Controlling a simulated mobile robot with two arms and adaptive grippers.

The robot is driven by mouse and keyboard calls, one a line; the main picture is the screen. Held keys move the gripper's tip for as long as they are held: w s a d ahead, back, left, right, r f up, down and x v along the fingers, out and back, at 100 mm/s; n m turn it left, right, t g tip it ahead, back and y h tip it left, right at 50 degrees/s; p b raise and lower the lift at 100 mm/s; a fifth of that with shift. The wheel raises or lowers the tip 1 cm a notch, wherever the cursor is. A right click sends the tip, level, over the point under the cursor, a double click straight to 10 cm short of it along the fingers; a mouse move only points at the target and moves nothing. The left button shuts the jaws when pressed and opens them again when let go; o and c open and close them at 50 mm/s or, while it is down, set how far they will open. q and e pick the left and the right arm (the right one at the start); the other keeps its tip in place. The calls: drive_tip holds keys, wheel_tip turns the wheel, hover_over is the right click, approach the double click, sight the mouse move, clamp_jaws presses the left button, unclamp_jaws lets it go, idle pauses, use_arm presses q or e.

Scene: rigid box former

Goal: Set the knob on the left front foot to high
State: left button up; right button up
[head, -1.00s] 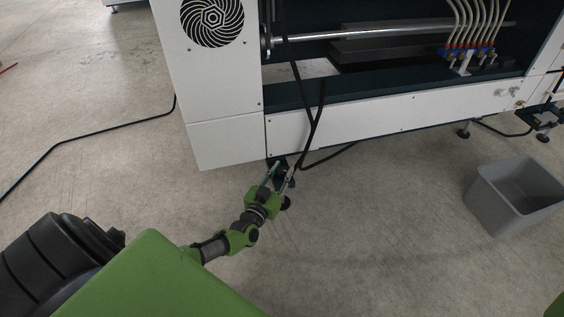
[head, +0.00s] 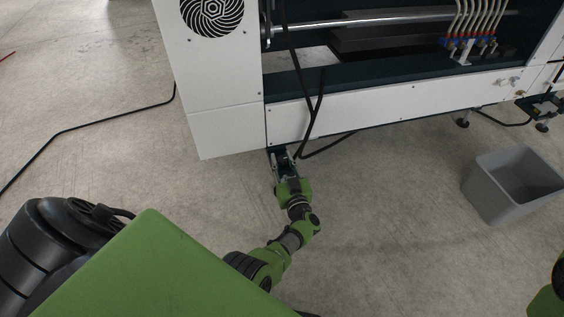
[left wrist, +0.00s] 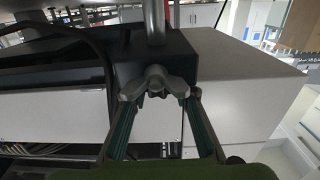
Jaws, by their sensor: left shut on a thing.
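The left front foot (head: 272,158) is a dark bracket under the white machine's left front corner, mostly hidden by my gripper. The knob (left wrist: 155,82) is a grey wing-shaped piece on the foot's dark block, below a metal rod (left wrist: 155,22) in the left wrist view. My left gripper (head: 285,168) is at this foot. In the left wrist view its two fingers (left wrist: 160,98) are at the knob's two wings, shut on it. The knob's setting cannot be read. My right gripper is not in view.
The white machine (head: 228,132) stands over the foot. Black cables (head: 310,120) hang down just right of the gripper. A grey bin (head: 490,192) stands on the floor to the right. Another cable (head: 100,126) lies on the floor at left. The floor between is clear.

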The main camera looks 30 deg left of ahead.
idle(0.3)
use_arm(q)
drive_tip(key=shift+r, duration=0.1)
drive_tip(key=o, duration=1.1)
drive_tip(key=shift+w, duration=0.1)
